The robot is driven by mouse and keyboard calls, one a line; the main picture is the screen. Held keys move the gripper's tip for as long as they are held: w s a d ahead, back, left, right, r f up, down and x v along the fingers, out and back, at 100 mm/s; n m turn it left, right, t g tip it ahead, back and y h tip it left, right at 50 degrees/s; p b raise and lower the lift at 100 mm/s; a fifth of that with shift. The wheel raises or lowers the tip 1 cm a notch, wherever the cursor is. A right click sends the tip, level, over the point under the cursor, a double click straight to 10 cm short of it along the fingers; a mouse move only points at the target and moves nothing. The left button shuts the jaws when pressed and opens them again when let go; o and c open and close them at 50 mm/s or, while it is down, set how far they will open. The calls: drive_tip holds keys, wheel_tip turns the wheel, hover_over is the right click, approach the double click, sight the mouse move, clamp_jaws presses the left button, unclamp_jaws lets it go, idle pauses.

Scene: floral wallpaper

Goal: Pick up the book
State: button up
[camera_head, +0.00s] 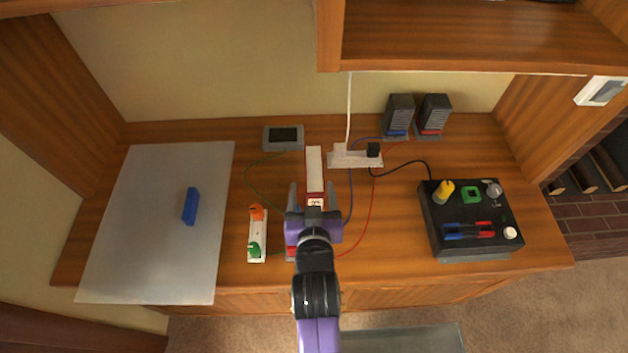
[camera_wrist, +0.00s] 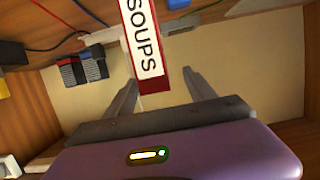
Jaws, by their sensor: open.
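The book (camera_head: 314,168) is white with red edges and shows in the head view near the middle of the desk, just beyond my gripper (camera_head: 312,190). In the wrist view its red and white spine, lettered "SOUPS", is the book (camera_wrist: 143,40) at the top centre. There my gripper (camera_wrist: 160,78) has its two fingers spread, with the near end of the book in the gap between the tips. I see no clear contact. The lower part of the book is hidden by my gripper in the head view.
A grey board (camera_head: 150,240) with a blue block (camera_head: 190,206) lies at left. A black box (camera_head: 470,240) with tools stands at right. A power strip (camera_head: 350,158) with cables is close to the book's right. A shelf (camera_head: 470,45) overhangs the back.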

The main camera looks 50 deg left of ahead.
sight(314, 172)
drive_tip(key=x, duration=0.3)
drive_tip(key=p+x, duration=0.1)
drive_tip(key=x, duration=0.1)
drive_tip(key=shift+w+d+r, duration=0.1)
drive_tip(key=shift+w+r, duration=0.25)
drive_tip(key=shift+w, duration=0.05)
drive_tip(key=shift+x, duration=0.8)
drive_tip(key=shift+f, duration=0.1)
clamp_jaws()
